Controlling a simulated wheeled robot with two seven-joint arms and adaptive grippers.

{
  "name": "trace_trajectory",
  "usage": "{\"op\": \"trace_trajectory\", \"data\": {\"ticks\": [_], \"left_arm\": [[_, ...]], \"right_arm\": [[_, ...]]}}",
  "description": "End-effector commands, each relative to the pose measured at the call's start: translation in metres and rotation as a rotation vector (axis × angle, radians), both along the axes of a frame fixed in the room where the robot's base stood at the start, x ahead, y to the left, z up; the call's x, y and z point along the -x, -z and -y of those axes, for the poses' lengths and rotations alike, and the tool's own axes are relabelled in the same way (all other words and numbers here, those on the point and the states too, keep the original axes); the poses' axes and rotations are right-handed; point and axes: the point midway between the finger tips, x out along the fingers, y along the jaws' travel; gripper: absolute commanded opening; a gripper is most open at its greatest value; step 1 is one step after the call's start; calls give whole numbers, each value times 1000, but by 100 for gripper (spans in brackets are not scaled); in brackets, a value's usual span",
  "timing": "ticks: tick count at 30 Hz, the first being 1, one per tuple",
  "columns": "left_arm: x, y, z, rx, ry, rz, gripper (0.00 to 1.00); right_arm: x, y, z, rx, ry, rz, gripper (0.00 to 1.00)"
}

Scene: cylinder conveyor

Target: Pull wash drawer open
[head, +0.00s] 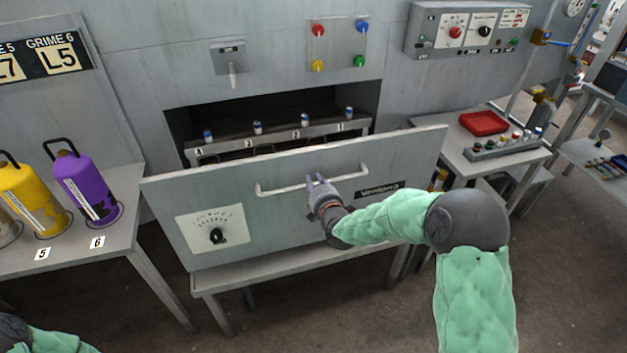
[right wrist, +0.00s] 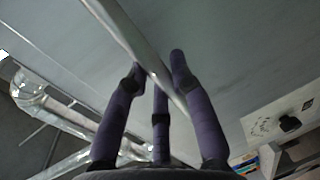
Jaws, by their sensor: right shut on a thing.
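The wash drawer (head: 300,205) has a wide grey front panel with a white bar handle (head: 282,189), a dial plate on its left and a dark label on its right. The panel stands out from the wall opening, and a rack shows behind it. My right gripper (head: 318,186) is shut on the handle near its middle. In the right wrist view its purple fingers (right wrist: 160,85) lie on both sides of the handle bar (right wrist: 135,50). Of my left arm only a green piece shows at the bottom left; its gripper is out of view.
A rack (head: 280,134) with several small blue-and-white vials is behind the panel. A table at left holds yellow and purple (head: 86,184) canisters. A side table at right holds a red tray (head: 484,123) and a vial block (head: 505,147). A low grey stand (head: 300,267) is under the panel.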

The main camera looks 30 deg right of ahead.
Motion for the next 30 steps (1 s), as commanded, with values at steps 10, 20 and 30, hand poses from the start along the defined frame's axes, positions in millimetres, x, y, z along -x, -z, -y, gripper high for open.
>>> {"op": "trace_trajectory", "data": {"ticks": [10,20,30], "left_arm": [[0,0,0,0,0,0,40],[0,0,0,0,0,0,40],[0,0,0,0,0,0,40]], "right_arm": [[4,1,-1,0,0,-2,0],[4,1,-1,0,0,-2,49],[4,-1,-1,0,0,1,49]]}}
